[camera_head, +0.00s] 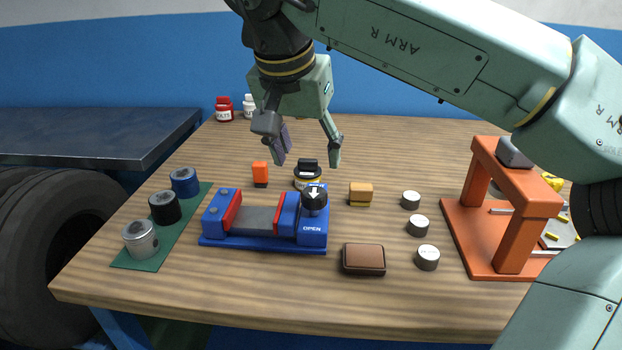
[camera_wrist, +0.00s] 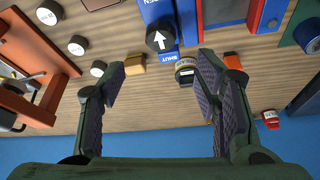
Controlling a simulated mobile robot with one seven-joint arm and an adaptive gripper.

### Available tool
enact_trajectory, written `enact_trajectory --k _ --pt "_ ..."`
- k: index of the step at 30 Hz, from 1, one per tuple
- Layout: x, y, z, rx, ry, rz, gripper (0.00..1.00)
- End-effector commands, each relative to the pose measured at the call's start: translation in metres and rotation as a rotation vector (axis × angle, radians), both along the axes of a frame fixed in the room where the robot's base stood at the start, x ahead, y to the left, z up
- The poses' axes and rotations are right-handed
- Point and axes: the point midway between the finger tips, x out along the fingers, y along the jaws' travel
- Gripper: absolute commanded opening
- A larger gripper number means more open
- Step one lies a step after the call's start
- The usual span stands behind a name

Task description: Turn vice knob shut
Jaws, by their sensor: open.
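The blue vice (camera_head: 265,246) stands on the wooden table with its red-faced jaws apart. Its round black knob (camera_head: 314,199) is on the right end, with a white arrow toward the OPEN label on the front. In the wrist view the knob (camera_wrist: 160,38) shows between the fingers, its arrow pointing up, away from the SHUT label (camera_wrist: 168,56). My gripper (camera_head: 308,161) is open and empty, above and behind the vice, apart from the knob. Its two fingers also show spread in the wrist view (camera_wrist: 162,72).
A black-and-yellow round item (camera_head: 308,180), an orange block (camera_head: 260,174) and a tan block (camera_head: 360,194) stand near the vice. A brown-topped block (camera_head: 363,259) and several grey discs (camera_head: 418,225) lie to the right. Several cylinders (camera_head: 165,208) stand left; an orange frame (camera_head: 516,205) stands right.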

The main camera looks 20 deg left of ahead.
Motion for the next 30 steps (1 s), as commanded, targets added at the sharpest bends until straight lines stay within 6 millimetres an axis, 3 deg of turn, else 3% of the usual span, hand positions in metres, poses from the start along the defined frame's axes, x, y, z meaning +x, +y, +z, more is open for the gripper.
enact_trajectory --k 9,15,27,30 --pt "0.023 0.0 -0.056 0.0 0.003 0.0 0.57" --pt "0.032 0.001 -0.081 0.003 0.004 0.001 0.57" --pt "0.036 0.001 -0.09 0.005 0.003 0.002 0.57" --pt "0.036 0.001 -0.09 0.005 0.003 0.002 0.52"
